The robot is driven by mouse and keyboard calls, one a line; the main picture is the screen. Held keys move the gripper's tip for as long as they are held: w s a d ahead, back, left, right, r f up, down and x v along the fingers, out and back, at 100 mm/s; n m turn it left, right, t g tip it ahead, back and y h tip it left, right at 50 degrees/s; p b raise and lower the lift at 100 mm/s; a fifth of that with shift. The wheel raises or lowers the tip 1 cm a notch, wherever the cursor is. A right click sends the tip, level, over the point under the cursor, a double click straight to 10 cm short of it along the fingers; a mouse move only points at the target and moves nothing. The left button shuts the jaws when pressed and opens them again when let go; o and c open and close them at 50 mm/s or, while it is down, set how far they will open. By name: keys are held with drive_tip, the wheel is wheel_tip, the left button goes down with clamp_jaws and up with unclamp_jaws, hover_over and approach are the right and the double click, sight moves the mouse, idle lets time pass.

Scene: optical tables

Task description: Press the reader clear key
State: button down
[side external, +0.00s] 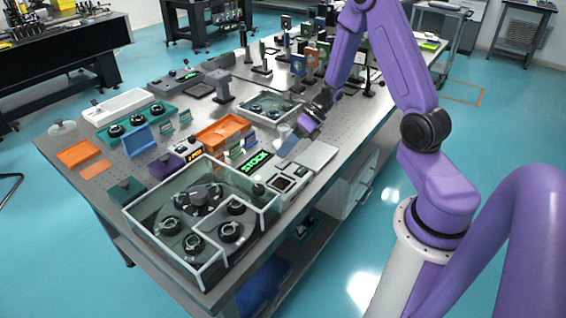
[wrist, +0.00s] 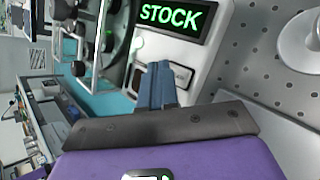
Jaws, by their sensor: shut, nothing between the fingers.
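The reader (wrist: 205,52) is a pale box with a dark display lit with green letters, "STOCK" (wrist: 171,17). In the side view its lit display (side external: 255,163) stands near the front right of the bench. In the wrist view, a dark framed panel (wrist: 183,75) lies below the display, partly hidden by my fingers. No key labelled clear can be read. My gripper (wrist: 158,68) is shut and empty, its blue-grey fingertips in front of that panel. Whether they touch it cannot be told. In the side view my gripper (side external: 283,148) is above and right of the display.
A clear-walled case (side external: 150,217) with round black parts fills the near bench corner. A white unit with dark squares (side external: 302,173) and a flat grey plate (side external: 318,155) lie right of the display. An orange tray (side external: 222,133) and purple box (side external: 163,167) stand to the left.

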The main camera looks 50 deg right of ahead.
sight(286, 161)
drive_tip(key=shift+f, duration=0.1)
drive_tip(key=shift+f, duration=0.35)
drive_tip(key=shift+f, duration=0.4)
idle(0.7)
drive_tip(key=shift+r, duration=0.15)
idle(0.3)
drive_tip(key=shift+r, duration=0.7)
drive_tip(key=shift+r, duration=2.5)
